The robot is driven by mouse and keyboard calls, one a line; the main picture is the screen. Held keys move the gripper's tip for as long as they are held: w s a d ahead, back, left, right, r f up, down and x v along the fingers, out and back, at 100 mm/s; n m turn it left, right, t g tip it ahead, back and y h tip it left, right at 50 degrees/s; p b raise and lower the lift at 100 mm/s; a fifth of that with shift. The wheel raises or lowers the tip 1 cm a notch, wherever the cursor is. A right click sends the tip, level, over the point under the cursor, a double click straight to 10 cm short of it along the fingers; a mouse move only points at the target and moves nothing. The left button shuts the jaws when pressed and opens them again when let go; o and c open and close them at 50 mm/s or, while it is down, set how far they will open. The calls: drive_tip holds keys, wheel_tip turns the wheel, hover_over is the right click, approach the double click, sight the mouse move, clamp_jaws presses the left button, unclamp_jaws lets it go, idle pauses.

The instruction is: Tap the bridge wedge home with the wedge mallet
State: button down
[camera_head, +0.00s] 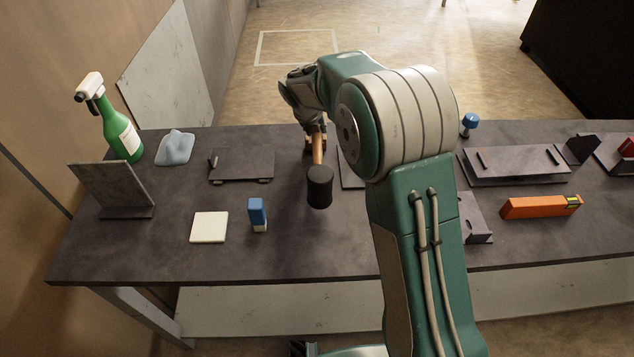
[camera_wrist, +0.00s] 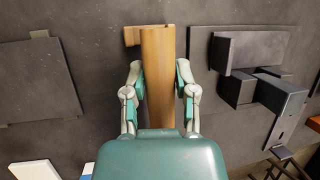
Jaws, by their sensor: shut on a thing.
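The wedge mallet (camera_head: 319,187) has a black cylindrical head and a wooden handle. My gripper (camera_wrist: 160,72) is shut on the handle (camera_wrist: 158,105), with one finger on each side. In the head view the mallet head hangs toward the near side, above the bench. The mallet head is out of sight in the wrist view. A dark steel plate with several blocks (camera_wrist: 255,50) lies right of the handle in the wrist view. One block there may be the bridge wedge, but I cannot tell. In the head view my arm hides most of that area.
The bench (camera_head: 150,250) also holds a green spray bottle (camera_head: 121,135), a blue cloth (camera_head: 175,147), an angle plate (camera_head: 112,190), a flat plate (camera_head: 243,162), a white pad (camera_head: 209,227), a blue-and-white block (camera_head: 257,213) and an orange level (camera_head: 540,207). The front left is clear.

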drive_tip(key=shift+r, duration=0.7)
drive_tip(key=shift+s+r, duration=0.3)
drive_tip(key=shift+s, duration=0.05)
drive_tip(key=s+d+r, duration=0.3)
drive_tip(key=s+r, duration=0.8)
drive_tip(key=s, duration=0.3)
drive_tip(key=shift+r, duration=0.15)
idle(1.1)
drive_tip(key=shift+s, duration=0.1)
